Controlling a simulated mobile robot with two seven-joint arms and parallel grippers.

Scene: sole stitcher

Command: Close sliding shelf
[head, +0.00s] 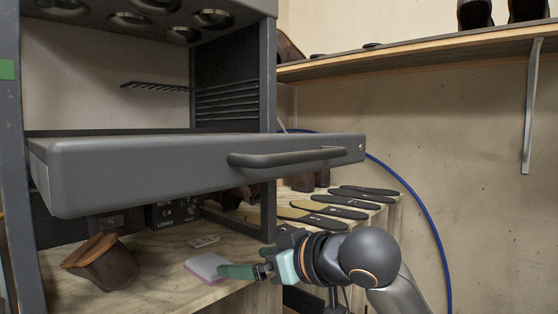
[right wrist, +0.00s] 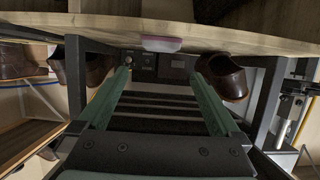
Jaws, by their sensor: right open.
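The sliding shelf (head: 130,168) is a dark grey tray in the head view. It stands pulled out of its grey frame (head: 268,110), with its front panel toward me. A bar handle (head: 285,158) runs along the front panel. My right gripper (head: 232,271) has green fingers and is below the shelf and handle, near the wooden bench edge, apart from the handle. In the right wrist view its fingers (right wrist: 160,88) are spread with nothing between them. That view looks upside down, toward the bench under the shelf. My left gripper is not in view.
On the wooden bench (head: 160,285) are a brown shoe piece (head: 103,262), a pink-and-white block (head: 206,266) close to my right fingers, and a dark control box (head: 173,213). Several insoles (head: 335,208) lie at right. A wall shelf (head: 430,50) and blue hose (head: 432,220) are farther right.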

